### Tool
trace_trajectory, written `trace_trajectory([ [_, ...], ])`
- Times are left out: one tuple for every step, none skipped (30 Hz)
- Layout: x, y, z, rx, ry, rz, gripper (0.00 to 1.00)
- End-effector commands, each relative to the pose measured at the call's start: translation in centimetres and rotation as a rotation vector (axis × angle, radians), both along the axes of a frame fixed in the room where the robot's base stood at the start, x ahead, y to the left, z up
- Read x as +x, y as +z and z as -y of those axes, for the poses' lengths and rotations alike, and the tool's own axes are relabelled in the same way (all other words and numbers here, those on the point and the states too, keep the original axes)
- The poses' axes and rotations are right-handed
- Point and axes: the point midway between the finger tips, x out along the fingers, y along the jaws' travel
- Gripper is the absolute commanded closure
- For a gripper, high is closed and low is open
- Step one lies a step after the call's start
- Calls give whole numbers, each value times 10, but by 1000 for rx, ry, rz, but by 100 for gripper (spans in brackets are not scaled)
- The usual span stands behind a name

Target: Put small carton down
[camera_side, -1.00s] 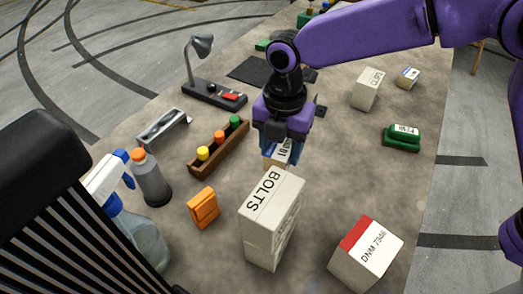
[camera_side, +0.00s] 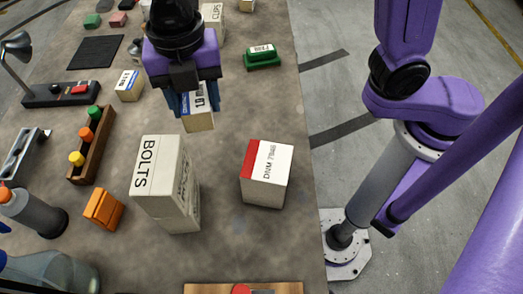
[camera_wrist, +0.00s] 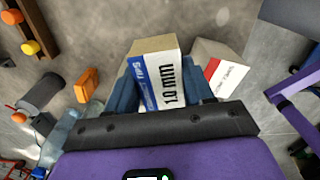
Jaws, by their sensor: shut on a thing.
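My gripper (camera_side: 195,104) is shut on a small carton (camera_side: 199,118) with a white and blue label and a bare cardboard face. In the wrist view the carton (camera_wrist: 168,84) sits between the two blue fingers of my gripper (camera_wrist: 162,86), its label reading "1.0 mm". In the side view the carton hangs behind and right of the BOLTS box (camera_side: 165,180). I cannot tell whether its underside touches the table (camera_side: 235,125).
A red-and-white carton (camera_side: 266,174) stands in front right, near the table's right edge. A similar small carton (camera_side: 128,85) stands to the left, beyond a wooden tray (camera_side: 97,150) with coloured pieces. An orange box (camera_side: 104,209) is front left; a green item (camera_side: 263,57) lies behind right.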

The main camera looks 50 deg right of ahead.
Motion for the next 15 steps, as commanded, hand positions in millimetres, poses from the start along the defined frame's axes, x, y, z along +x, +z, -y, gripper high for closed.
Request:
trace_trajectory([
  [-13, 10, 2, 5, 13, 3, 80],
  [-19, 15, 4, 5, 19, 3, 80],
  [-28, 22, 8, 5, 26, 3, 80],
  [-35, 26, 10, 5, 33, 3, 80],
  [-42, 31, 13, 4, 39, 3, 80],
  [-51, 37, 17, 5, 46, 3, 80],
  [-59, 41, 20, 5, 53, 3, 80],
  [-66, 45, 24, 6, 61, 4, 80],
  [-75, 50, 29, 5, 69, 3, 80],
  [-82, 54, 33, 6, 75, 3, 80],
  [-88, 58, 37, 5, 81, 3, 80],
  [-97, 62, 43, 5, 90, 3, 80],
  [-103, 65, 48, 5, 96, 3, 80],
  [-109, 68, 52, 5, 102, 3, 80],
  [-118, 71, 59, 6, 111, 3, 80],
])
